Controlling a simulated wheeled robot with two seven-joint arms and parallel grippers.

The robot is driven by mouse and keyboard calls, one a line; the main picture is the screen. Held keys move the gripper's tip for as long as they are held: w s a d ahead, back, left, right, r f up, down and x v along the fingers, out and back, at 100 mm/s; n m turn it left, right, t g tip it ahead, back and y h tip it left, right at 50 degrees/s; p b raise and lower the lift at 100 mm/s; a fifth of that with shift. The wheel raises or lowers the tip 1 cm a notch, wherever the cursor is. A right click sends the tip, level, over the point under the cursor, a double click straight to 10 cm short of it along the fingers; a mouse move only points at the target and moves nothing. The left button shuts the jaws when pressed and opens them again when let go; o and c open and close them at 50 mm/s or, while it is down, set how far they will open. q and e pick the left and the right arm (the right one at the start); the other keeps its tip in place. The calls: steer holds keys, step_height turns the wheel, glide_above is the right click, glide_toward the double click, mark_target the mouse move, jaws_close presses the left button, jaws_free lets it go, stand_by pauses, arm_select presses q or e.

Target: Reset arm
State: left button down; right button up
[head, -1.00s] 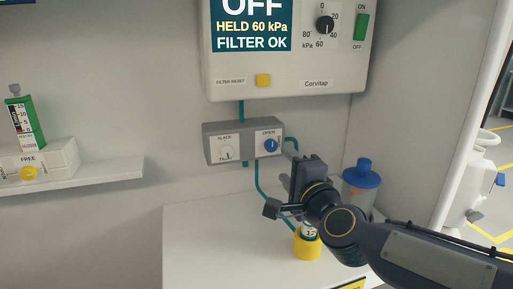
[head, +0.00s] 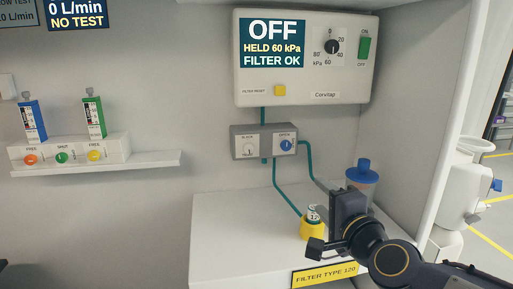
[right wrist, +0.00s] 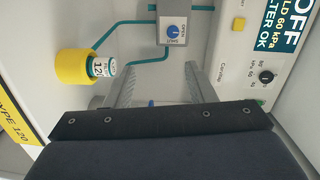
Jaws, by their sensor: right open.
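My right gripper (head: 345,207) is at the right of the head view, above the white worktop (head: 235,235) and in front of the blue-lidded jar. Its two grey fingers show apart and empty in the right wrist view (right wrist: 160,90). They touch nothing that I can see. Just left of the gripper stands a yellow cup (head: 311,229) holding a small white labelled cartridge (head: 314,213); the cup also shows left of the fingers in the right wrist view (right wrist: 75,67). My left gripper is out of view.
A suction unit (head: 304,82) reading OFF hangs on the wall. Below it is a grey valve box (head: 265,151) with teal hoses. The jar with a blue lid (head: 362,176) is close behind my gripper. A shelf (head: 150,164) at left carries blue and green flowmeters. The worktop's left part is clear.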

steer(key=s+d+f+n+g, duration=0.4)
steer(key=s+f+n+g, duration=0.2)
steer(key=s+f, duration=0.6)
steer(key=s+d+f+n+g, duration=0.3)
steer(key=s+f+n+g, duration=0.25)
steer(key=s+f, duration=0.65)
step_height(320, 180, up, 20)
steer(key=s+p, duration=0.2)
steer(key=p, duration=1.6)
steer(key=shift+r+n+h, duration=0.25)
steer(key=shift+n+h, duration=0.15)
steer(key=shift+n, duration=0.05)
